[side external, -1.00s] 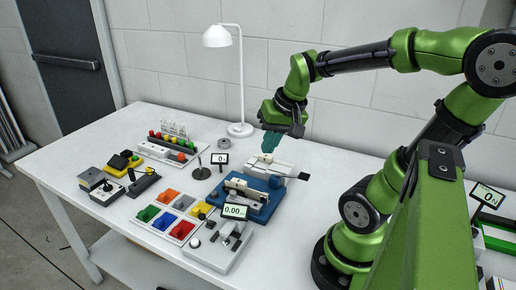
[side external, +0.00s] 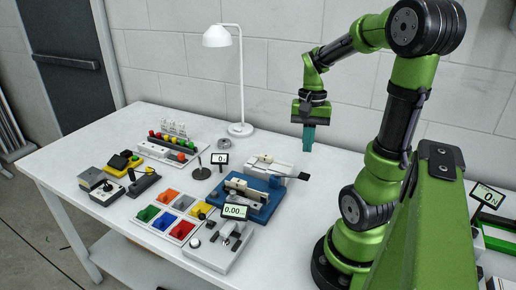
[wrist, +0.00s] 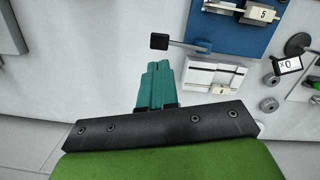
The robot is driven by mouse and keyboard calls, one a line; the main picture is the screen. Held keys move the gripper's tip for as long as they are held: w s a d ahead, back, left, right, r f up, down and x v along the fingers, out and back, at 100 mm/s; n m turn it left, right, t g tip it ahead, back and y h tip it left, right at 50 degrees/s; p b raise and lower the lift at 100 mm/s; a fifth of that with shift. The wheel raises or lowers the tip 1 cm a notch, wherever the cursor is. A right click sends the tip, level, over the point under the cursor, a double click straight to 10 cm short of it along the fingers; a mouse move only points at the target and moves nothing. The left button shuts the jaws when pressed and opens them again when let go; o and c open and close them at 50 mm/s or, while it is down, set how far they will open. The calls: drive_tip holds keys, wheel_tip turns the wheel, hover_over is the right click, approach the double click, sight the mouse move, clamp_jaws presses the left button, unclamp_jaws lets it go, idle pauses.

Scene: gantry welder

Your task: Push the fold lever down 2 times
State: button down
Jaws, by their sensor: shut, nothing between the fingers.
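The lever with a dark square pad (side external: 304,177), which I take to be the fold lever, sticks out to the right from the blue fixture (side external: 261,209). In the wrist view, the pad (wrist: 160,41) is ahead of my fingertips, and its thin rod runs right towards the blue fixture (wrist: 215,36). My gripper (side external: 308,147) points down with its teal fingers shut and empty. It is above the table, higher than the lever and apart from it. The fingers also show in the wrist view (wrist: 158,68). A small display (side external: 219,158) reads 0.
A white fixture (side external: 270,166) stands just behind the blue one. A lamp (side external: 240,129) stands at the back. Coloured bins (side external: 183,230) and a device with a 0.00 display (side external: 235,212) are at the front. The table right of the lever is bare.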

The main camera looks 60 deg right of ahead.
drive_tip(key=shift+s+a+f, duration=0.1)
drive_tip(key=shift+a+f, duration=0.05)
drive_tip(key=shift+f, duration=1.45)
drive_tip(key=shift+a+f, duration=0.15)
drive_tip(key=shift+f, duration=1.45)
drive_tip(key=shift+f, duration=1.8)
drive_tip(key=d, duration=0.2)
drive_tip(key=w+d+r, duration=0.1)
drive_tip(key=shift+r, duration=0.1)
wheel_tip(320, 180, up, 17)
hover_over(304, 174)
drive_tip(key=w+d, duration=0.1)
drive_tip(key=d, duration=0.4)
drive_tip(key=shift+w, duration=0.2)
